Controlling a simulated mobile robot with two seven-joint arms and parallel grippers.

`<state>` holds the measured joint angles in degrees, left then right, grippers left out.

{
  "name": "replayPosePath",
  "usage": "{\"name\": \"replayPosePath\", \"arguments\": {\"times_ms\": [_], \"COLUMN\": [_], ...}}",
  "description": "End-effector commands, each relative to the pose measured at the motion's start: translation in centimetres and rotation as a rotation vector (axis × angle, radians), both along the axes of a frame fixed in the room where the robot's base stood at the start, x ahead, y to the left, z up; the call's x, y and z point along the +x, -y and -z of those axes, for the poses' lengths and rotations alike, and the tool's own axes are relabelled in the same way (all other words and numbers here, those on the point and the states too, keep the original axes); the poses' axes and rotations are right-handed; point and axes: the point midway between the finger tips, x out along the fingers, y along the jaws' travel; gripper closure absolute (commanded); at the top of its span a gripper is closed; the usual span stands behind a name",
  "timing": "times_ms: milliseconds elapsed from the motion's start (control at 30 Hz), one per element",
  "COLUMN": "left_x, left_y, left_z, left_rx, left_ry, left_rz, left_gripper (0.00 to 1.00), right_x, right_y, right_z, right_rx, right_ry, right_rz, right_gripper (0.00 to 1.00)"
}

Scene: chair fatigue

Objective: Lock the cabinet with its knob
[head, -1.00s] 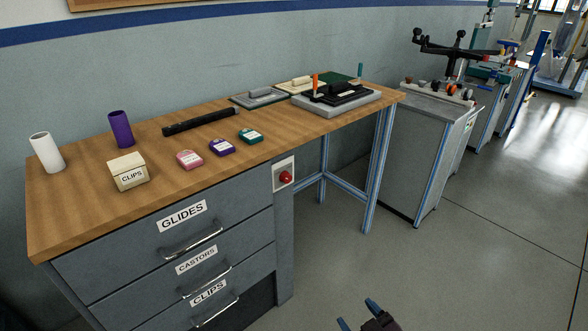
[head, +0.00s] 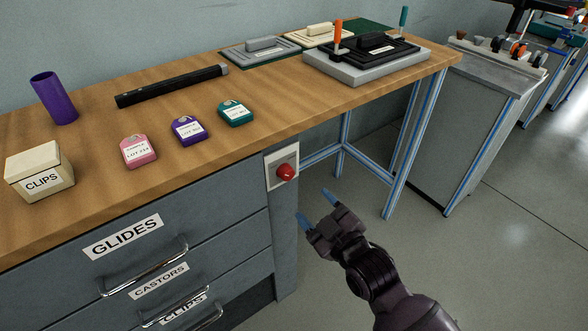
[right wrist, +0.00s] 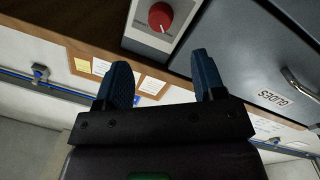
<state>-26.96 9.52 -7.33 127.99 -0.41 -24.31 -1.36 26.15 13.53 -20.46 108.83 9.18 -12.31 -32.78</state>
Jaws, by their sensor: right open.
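The red knob (head: 287,172) sits on a pale plate (head: 270,172) on the cabinet's right front post, below the wooden top. The grey cabinet (head: 215,218) has drawers labelled GLIDES, CASTORS and CLIPS. My right gripper (head: 317,208) is open and empty, just right of and below the knob in the head view. In the right wrist view the knob (right wrist: 160,17) shows ahead of and between the open blue fingertips (right wrist: 162,75), apart from them. My left gripper is not in view.
On the worktop (head: 180,100) stand a purple cylinder (head: 53,98), a CLIPS box (head: 38,172), a black bar (head: 172,86), several coloured tags and a black-and-grey fixture (head: 366,58). A table leg (head: 402,150) stands right of the knob. The floor in front is clear.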

Motion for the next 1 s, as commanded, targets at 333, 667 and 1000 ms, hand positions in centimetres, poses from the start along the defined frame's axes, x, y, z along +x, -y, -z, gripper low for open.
{"name": "replayPosePath", "arguments": {"times_ms": [333,667,1000], "left_x": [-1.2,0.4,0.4], "left_y": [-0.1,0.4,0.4], "left_z": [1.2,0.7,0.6], "left_rx": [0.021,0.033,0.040], "left_ry": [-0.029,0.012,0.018], "left_rz": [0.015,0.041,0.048], "left_gripper": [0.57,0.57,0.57], "right_x": [4.0,7.8,9.0], "right_y": [-2.4,-4.6,-5.2], "right_z": [0.3,0.3,0.1], "right_rx": [0.003,0.002,0.000], "right_ry": [-0.005,-0.005,-0.003], "right_rz": [-0.001,0.001,0.002], "right_gripper": [0.37,0.37,0.37]}}
